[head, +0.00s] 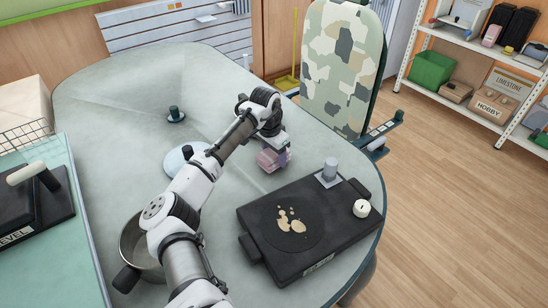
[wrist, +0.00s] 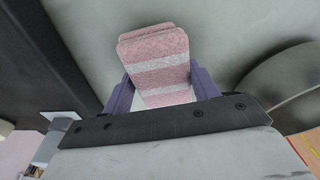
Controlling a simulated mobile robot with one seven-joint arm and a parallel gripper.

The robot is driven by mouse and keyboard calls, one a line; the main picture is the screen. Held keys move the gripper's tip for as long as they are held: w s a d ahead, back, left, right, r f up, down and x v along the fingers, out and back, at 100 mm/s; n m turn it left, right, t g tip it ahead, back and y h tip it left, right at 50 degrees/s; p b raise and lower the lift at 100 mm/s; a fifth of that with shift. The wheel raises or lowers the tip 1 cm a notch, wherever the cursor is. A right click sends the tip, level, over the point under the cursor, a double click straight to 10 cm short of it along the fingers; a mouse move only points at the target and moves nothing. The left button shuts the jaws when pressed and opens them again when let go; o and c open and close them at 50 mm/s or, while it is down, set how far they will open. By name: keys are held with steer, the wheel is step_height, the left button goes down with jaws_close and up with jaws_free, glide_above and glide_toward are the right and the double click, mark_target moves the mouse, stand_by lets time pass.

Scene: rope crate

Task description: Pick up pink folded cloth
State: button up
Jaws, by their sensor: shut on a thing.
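The pink folded cloth (head: 270,160) is at the end of my arm in the head view, over the grey-green table. It has pale stripes and is folded into a thick pad. In the wrist view the cloth (wrist: 158,62) sits between the two purple fingers of my gripper (wrist: 158,92). My gripper (head: 276,152) is shut on it, with a finger against each side. I cannot tell whether the underside of the cloth touches the table.
A metal pot (head: 130,240) is at left under my arm. A small dark-knobbed item (head: 175,114) stands further back.

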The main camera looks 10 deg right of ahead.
step_height(320, 180, up, 18)
steer(key=b, duration=0.2)
steer(key=shift+r, duration=0.25)
steer(key=o, duration=0.3)
steer(key=shift+c, duration=1)
steer(key=shift+a+f, duration=0.1)
